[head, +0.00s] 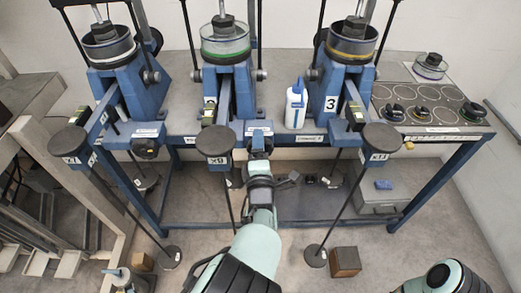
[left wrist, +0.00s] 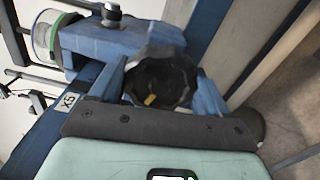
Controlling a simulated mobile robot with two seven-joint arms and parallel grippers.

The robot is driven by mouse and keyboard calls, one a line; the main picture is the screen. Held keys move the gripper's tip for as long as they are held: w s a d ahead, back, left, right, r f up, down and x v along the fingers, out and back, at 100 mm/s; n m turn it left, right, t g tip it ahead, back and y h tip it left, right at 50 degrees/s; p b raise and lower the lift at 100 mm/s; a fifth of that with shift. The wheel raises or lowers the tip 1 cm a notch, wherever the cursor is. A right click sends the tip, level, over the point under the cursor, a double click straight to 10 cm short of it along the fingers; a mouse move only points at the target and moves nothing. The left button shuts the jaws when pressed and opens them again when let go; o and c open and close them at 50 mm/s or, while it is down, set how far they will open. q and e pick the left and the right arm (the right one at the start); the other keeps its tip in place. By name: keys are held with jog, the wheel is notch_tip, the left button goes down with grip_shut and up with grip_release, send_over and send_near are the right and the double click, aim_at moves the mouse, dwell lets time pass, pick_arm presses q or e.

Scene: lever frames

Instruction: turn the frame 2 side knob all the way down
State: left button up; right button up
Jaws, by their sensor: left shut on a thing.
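The middle blue lever frame (head: 226,90), frame 2 by its place in the row, stands on the bench with a green-banded round cell on top. Its side knob (left wrist: 163,76) is dark and lobed, with a small yellow mark low on its face in the left wrist view. In the head view my gripper hides this knob. My left gripper (head: 259,138) reaches up from below to the right of the frame's beam. In the left wrist view its two blue fingers stand on either side of the knob, shut on it. My right gripper is out of view; only part of my right arm shows.
Lever frames stand at left (head: 122,88) and right (head: 345,85). A white bottle (head: 295,108) stands between the middle and right frames. Round weights hang in front on the beams, including the middle weight (head: 216,140) close left of my arm. A brown block (head: 345,262) is on the floor.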

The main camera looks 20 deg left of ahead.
pick_arm(q)
jog(key=shift+a+n, duration=0.15)
jog(key=shift+n, duration=0.45)
jog(key=o, duration=1.4)
jog(key=shift+w, duration=0.1)
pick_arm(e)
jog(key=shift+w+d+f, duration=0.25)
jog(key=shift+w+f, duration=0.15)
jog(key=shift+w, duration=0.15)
pick_arm(q)
jog(key=p+v, duration=0.1)
jog(key=v, duration=0.5)
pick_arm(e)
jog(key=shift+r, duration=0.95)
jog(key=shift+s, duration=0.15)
